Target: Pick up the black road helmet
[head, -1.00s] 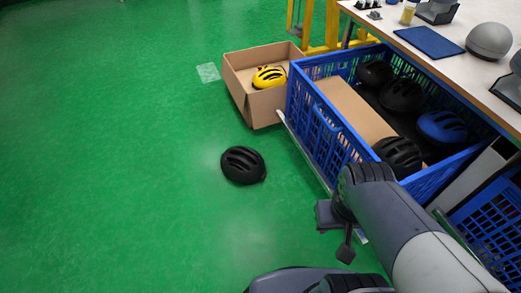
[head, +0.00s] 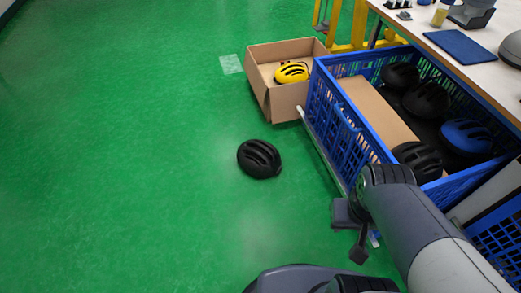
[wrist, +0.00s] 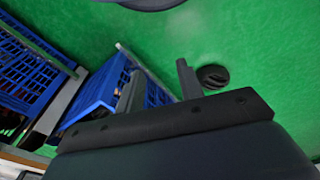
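A black vented helmet (head: 260,158) lies alone on the green floor, left of the blue crate, in the head view. It also shows small and dark in the wrist view (wrist: 213,77), just right of one finger. More black helmets sit in the crate (head: 427,99); I cannot tell which of the black ones is the road helmet. My gripper (head: 350,235) is low beside the crate's near left side, to the right of and nearer than the floor helmet. In the wrist view its two fingers (wrist: 156,75) stand apart with nothing held between them.
The blue crate (head: 345,148) also holds a blue helmet (head: 466,137) and a cardboard piece (head: 375,110). A cardboard box (head: 290,101) with a yellow helmet (head: 291,72) stands behind. A table (head: 478,72) runs along the right. Floor to the left is clear.

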